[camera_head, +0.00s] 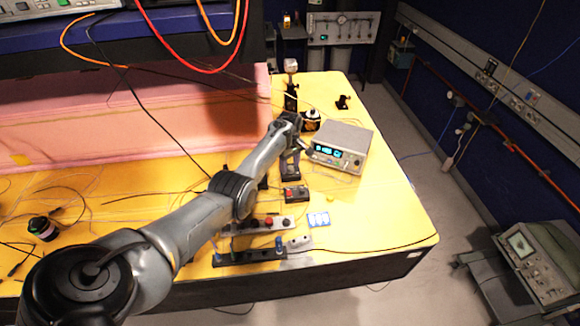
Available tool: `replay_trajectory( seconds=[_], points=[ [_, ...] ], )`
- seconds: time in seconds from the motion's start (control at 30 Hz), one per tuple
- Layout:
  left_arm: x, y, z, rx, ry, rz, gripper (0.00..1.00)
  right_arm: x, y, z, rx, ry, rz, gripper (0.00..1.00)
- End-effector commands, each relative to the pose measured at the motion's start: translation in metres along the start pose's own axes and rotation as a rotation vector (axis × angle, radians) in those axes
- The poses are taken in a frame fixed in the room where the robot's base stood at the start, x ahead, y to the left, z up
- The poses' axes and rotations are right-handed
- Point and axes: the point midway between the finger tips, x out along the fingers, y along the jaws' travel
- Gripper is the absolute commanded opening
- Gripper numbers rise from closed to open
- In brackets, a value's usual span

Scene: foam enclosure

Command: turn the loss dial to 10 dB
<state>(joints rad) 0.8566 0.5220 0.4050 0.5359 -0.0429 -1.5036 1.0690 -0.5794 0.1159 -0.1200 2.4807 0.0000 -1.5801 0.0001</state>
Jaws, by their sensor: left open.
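A grey box instrument (344,138) stands on the yellow table. Its front panel carries a lit blue-green display (326,151) and small knobs at its right end; the markings are too small to read, so I cannot tell which knob is the loss dial or its setting. My left arm reaches in from the lower left, and its gripper (304,147) is beside the left end of the instrument's front panel. It is open, with nothing visible in it. I cannot tell whether it touches the box. My right gripper is out of view.
A small box with a red button (294,193), a blue-and-white card (318,219) and a strip with several knobs (250,256) lie in front of the instrument. Pink foam (120,115) walls the back left. Loose cables cross the yellow table (385,215), whose right part is mostly clear.

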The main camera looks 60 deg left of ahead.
Motion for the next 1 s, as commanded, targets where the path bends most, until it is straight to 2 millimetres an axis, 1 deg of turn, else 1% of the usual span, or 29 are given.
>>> replay_trajectory(
  seconds=[0.03, 0.13, 0.43, 0.47, 0.8, 1.0],
  points=[
    [0.0042, 0.0001, -0.0003, 0.0, 0.001, 0.001, 0.55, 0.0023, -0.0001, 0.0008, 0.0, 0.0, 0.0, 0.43],
    [0.0083, -0.0002, -0.0003, 0.0, 0.001, 0.0, 0.55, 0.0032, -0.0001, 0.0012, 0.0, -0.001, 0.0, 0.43],
    [0.0094, -0.0002, -0.0004, 0.0, 0.001, 0.0, 0.55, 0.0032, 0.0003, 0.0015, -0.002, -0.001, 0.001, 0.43],
    [0.0094, -0.0002, -0.0003, 0.0, 0.001, 0.0, 0.53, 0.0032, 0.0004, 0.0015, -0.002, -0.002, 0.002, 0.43],
    [0.0094, -0.0003, -0.0003, 0.001, 0.001, 0.0, 0.01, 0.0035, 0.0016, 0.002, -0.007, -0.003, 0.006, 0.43],
    [0.0092, -0.0003, -0.0002, 0.01, 0.001, 0.0, 0.0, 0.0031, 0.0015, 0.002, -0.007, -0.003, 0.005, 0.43]
  ],
)
